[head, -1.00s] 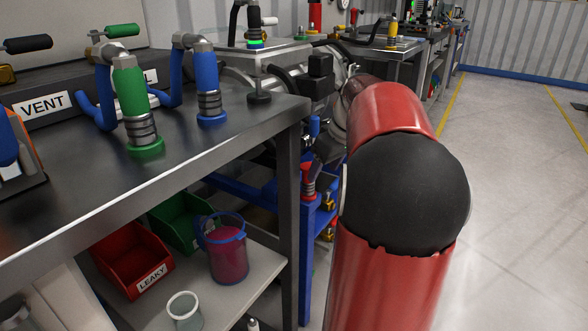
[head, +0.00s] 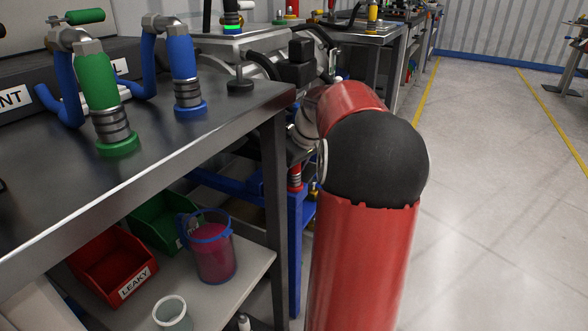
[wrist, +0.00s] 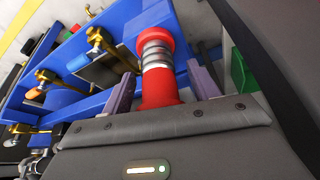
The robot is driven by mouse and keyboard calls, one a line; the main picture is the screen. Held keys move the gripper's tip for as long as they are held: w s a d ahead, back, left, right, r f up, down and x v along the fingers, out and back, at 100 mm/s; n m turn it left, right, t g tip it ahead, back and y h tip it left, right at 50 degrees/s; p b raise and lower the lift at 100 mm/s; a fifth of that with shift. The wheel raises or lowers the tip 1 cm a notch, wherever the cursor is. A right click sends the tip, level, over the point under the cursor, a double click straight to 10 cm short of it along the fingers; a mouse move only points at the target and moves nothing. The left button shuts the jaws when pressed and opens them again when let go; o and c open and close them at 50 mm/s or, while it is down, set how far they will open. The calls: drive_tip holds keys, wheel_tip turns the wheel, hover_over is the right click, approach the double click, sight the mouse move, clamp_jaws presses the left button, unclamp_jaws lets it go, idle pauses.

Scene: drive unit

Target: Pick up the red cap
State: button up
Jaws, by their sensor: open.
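The red cap (wrist: 158,90) stands out from a blue rack in the wrist view, with silver rings around its middle and a red flange at one end. My gripper (wrist: 162,88) is open, with one grey-purple finger on each side of the cap. I see gaps between the fingers and the cap's neck; the end nearest the palm is partly hidden. In the head view a small red and silver piece that looks like the cap (head: 295,178) shows just left of my red arm, below the bench corner. My gripper is hidden there behind the arm.
The blue rack (wrist: 75,62) holds brass hooks and other parts beside the cap. A steel bench (head: 225,112) with green and blue hose couplings stands left. Its lower shelf holds a red bin (head: 105,262), a green bin and a pink-filled jug (head: 215,262). Open floor lies right.

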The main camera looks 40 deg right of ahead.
drive_tip(key=c, duration=1.1)
drive_tip(key=shift+o, duration=0.2)
drive_tip(key=shift+r, duration=0.1)
wheel_tip(320, 180, up, 28)
drive_tip(key=p, duration=0.7)
drive_tip(key=shift+r+p, duration=0.55)
drive_tip(key=shift+p, duration=0.3)
drive_tip(key=shift+r+p, duration=0.4)
drive_tip(key=shift+r, duration=1.95)
